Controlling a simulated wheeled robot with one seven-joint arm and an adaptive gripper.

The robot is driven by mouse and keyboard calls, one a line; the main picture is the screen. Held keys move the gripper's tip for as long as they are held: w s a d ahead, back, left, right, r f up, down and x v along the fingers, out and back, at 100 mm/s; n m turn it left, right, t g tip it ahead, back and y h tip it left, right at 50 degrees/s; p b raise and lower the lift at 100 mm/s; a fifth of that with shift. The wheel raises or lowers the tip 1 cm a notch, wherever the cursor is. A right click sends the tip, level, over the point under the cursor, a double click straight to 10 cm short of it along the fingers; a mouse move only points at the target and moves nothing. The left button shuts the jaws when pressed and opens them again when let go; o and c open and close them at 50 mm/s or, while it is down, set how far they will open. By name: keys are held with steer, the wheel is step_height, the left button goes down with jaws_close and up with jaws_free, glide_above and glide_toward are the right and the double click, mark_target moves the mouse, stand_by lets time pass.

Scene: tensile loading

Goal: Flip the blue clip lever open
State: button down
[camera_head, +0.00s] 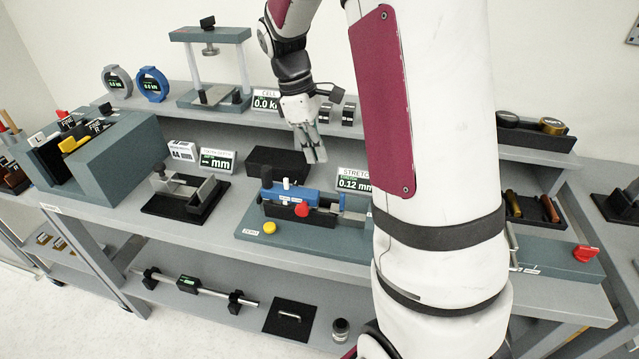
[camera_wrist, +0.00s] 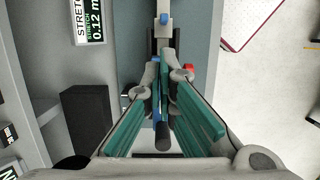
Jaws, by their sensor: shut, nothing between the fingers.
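The stretch fixture (camera_head: 340,245) is a grey-green base on the bench with a blue clamp part (camera_head: 290,194) on top, small white pegs and a red knob (camera_head: 302,210). I cannot tell clearly which blue piece is the clip lever. My gripper (camera_head: 317,154) points down above and slightly behind the fixture, apart from it. In the wrist view my gripper (camera_wrist: 163,60) is shut and empty, its fingertips over the fixture and hiding much of the clamp. A small blue piece (camera_wrist: 164,19) shows beyond the tips, and the red knob (camera_wrist: 188,68) shows just right of them.
A display reading 0.12 mm (camera_head: 355,181) and a black block (camera_head: 277,163) stand behind the fixture. A yellow button (camera_head: 269,228) is on the base's front left. A black-based clamp stand (camera_head: 186,198) sits to the left. My arm hides the fixture's right part.

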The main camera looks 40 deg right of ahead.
steer(key=shift+f, duration=0.1)
glide_above(332, 205)
steer(key=a, duration=0.1)
steer(key=f, duration=0.6)
steer(key=w+f, duration=0.1)
steer(key=f, duration=0.2)
steer(key=shift+f+p, duration=0.25)
steer(key=shift+p, duration=0.05)
